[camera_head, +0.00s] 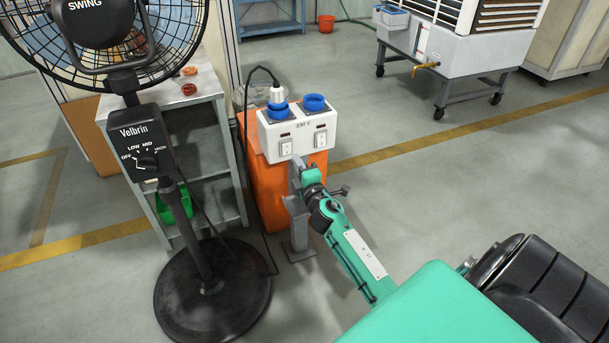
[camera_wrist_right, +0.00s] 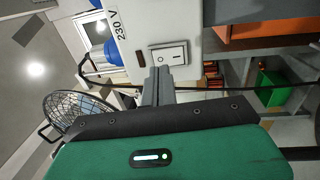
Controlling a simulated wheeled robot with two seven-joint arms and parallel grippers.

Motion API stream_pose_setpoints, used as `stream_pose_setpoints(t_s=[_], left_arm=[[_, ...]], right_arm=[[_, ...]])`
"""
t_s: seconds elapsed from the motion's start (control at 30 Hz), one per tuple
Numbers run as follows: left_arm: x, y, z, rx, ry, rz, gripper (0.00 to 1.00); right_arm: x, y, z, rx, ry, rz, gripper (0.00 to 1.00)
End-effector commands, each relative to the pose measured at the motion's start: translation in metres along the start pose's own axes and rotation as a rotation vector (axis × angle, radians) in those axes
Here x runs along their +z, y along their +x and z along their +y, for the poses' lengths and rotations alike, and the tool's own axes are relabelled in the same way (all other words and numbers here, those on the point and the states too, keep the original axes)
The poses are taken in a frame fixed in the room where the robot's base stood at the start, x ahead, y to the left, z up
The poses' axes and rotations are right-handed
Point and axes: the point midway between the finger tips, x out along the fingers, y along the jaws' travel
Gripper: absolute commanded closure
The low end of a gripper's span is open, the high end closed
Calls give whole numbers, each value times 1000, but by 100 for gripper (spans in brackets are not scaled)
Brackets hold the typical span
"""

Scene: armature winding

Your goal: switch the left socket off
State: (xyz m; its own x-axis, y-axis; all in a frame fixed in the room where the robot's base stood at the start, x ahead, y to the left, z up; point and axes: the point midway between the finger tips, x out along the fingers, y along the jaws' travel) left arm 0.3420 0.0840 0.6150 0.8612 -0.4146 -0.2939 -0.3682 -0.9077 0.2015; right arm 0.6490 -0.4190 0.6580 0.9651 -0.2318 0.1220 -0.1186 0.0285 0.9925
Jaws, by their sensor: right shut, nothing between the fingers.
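A white socket box (camera_head: 297,128) marked 230 V has two blue sockets. A white plug with a black cable sits in the left socket (camera_head: 278,108). The right socket (camera_head: 314,102) is empty. The left socket's rocker switch (camera_head: 285,148) is on the box's front, beside the right switch (camera_head: 320,138). My right gripper (camera_head: 296,165) is shut and empty, its tips just below the left switch. In the right wrist view the shut fingers (camera_wrist_right: 158,82) point at the box close to the left switch (camera_wrist_right: 169,55); contact cannot be told. My left gripper is not in view.
The box is mounted at an orange cabinet (camera_head: 262,190). A black pedestal fan (camera_head: 143,150) with a round base stands to the left, before a grey shelf table (camera_head: 185,100) with a green bin (camera_head: 175,205). A wheeled cooler (camera_head: 455,40) stands behind right. Floor right of the box is clear.

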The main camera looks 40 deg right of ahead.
Motion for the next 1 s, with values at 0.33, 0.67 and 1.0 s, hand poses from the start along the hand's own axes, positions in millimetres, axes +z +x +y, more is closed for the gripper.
stream_pose_setpoints(t_s=[0.33, 0.67, 1.0], left_arm=[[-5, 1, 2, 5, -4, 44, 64], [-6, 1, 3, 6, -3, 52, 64], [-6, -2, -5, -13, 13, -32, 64]], right_arm=[[0, 39, 0, 1, -1, -1, 100], [0, 43, 0, 0, 0, 0, 100], [0, 45, 3, -12, 1, 0, 100]])
